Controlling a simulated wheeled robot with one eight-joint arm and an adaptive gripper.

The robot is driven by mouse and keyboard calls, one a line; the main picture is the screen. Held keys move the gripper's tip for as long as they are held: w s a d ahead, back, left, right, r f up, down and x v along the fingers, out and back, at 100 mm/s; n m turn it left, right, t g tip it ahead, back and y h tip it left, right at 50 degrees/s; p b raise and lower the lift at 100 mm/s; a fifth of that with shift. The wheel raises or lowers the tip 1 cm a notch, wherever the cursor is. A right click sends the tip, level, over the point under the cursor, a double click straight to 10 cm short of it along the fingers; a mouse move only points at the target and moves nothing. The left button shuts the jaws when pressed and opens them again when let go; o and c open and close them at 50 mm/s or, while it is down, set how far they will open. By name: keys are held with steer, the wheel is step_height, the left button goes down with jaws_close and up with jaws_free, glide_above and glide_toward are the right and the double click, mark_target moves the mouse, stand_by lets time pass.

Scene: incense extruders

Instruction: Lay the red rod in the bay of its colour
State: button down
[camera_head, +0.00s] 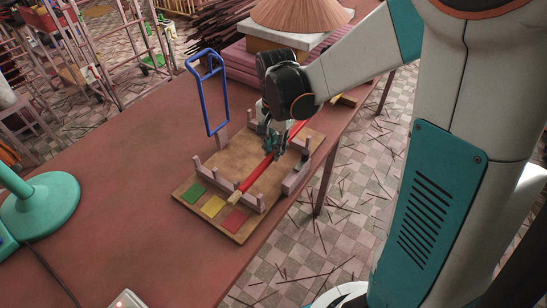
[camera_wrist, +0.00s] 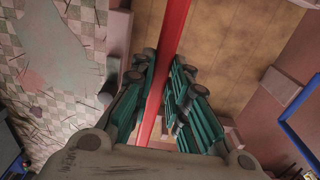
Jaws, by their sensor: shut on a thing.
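The red rod (camera_head: 257,178) slants over the wooden board (camera_head: 195,178), with a pale tip at its near end. My gripper (camera_head: 272,146) is shut around the rod's middle. In the wrist view the rod (camera_wrist: 166,62) passes between the green fingers (camera_wrist: 158,100). The board's near edge has a green patch (camera_head: 194,193), a yellow patch (camera_head: 213,206) and a red patch (camera_head: 235,220). A row of posts (camera_head: 219,173) stands behind them. The near end overlaps this row, toward the yellow and red patches. I cannot tell whether the rod touches the board.
A blue frame (camera_head: 211,95) stands upright just behind the board. A teal round base (camera_head: 40,205) is at the left of the red table (camera_head: 120,165). A large cone-shaped pile (camera_head: 300,14) stands at the back. The table is clear left of the board.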

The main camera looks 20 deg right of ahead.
steer(key=shift+f+b, duration=0.8)
steer(key=shift+f, duration=1.45)
steer(key=shift+f, duration=0.1)
steer(key=shift+f+b, duration=0.35)
steer(key=shift+b, duration=0.05)
steer(key=c, duration=1.5)
jaws_free()
steer(key=shift+c, duration=0.2)
